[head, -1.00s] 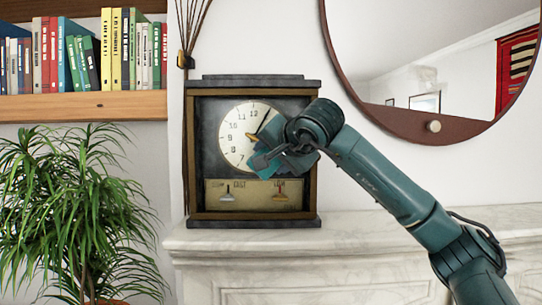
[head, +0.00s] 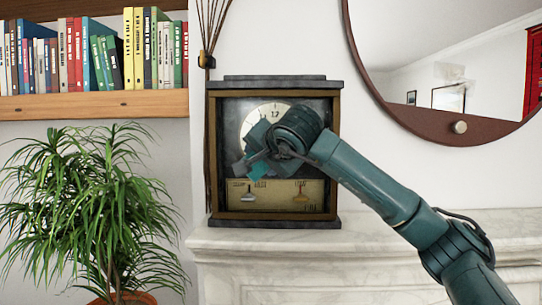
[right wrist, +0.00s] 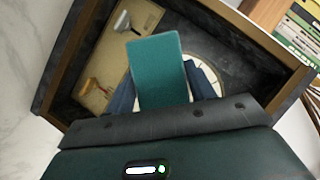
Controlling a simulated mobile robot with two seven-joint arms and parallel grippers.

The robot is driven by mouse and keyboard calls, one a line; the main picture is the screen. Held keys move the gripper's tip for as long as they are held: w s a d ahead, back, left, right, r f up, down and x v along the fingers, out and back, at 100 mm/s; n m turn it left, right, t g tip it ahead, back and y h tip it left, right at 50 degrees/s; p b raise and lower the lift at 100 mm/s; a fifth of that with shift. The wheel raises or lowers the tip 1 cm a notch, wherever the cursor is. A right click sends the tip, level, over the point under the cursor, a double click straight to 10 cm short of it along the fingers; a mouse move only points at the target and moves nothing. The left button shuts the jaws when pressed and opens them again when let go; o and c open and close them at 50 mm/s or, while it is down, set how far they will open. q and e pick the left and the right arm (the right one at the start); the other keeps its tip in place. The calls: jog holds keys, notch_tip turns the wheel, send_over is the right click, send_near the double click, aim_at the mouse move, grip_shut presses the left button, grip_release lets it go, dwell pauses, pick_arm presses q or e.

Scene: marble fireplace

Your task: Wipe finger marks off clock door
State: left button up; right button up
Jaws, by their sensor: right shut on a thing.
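The dark clock (head: 276,88) with a brown-framed door (head: 230,205) stands upright on the mantel. My right gripper (head: 252,160) is in front of the door and hides much of the pale dial (head: 268,112). It is shut on a teal cloth or pad (right wrist: 157,68), which covers part of the door in the right wrist view. The cloth shows only partly in the head view (head: 258,171). I cannot tell whether it touches the door. No finger marks can be made out. My left gripper is not in view.
The marble mantel (head: 400,228) is clear to the right of the clock. A round mirror (head: 410,60) hangs at upper right. Thin sticks (head: 208,60) stand close by the clock's left. A leafy plant (head: 95,205) and a bookshelf (head: 90,106) are at left.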

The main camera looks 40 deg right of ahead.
aim_at(228, 162)
jog(key=shift+w+a, duration=0.35)
jog(key=shift+a, duration=0.15)
jog(key=shift+w+a, duration=0.85)
jog(key=shift+a, duration=0.25)
jog(key=shift+w+a, duration=0.85)
jog(key=shift+a, duration=0.25)
jog(key=shift+s+a+f+b, duration=0.1)
jog(key=shift+s+a+b, duration=0.2)
jog(key=shift+s+a, duration=0.25)
jog(key=shift+s+a+b, duration=0.35)
jog(key=shift+s+a, duration=0.3)
jog(key=shift+s, duration=0.3)
jog(key=shift+s+a+b, duration=0.35)
jog(key=shift+s+a, duration=0.3)
jog(key=shift+s, duration=0.25)
jog(key=shift+s+a+b, duration=0.45)
jog(key=shift+s+a, duration=0.45)
jog(key=shift+s, duration=0.3)
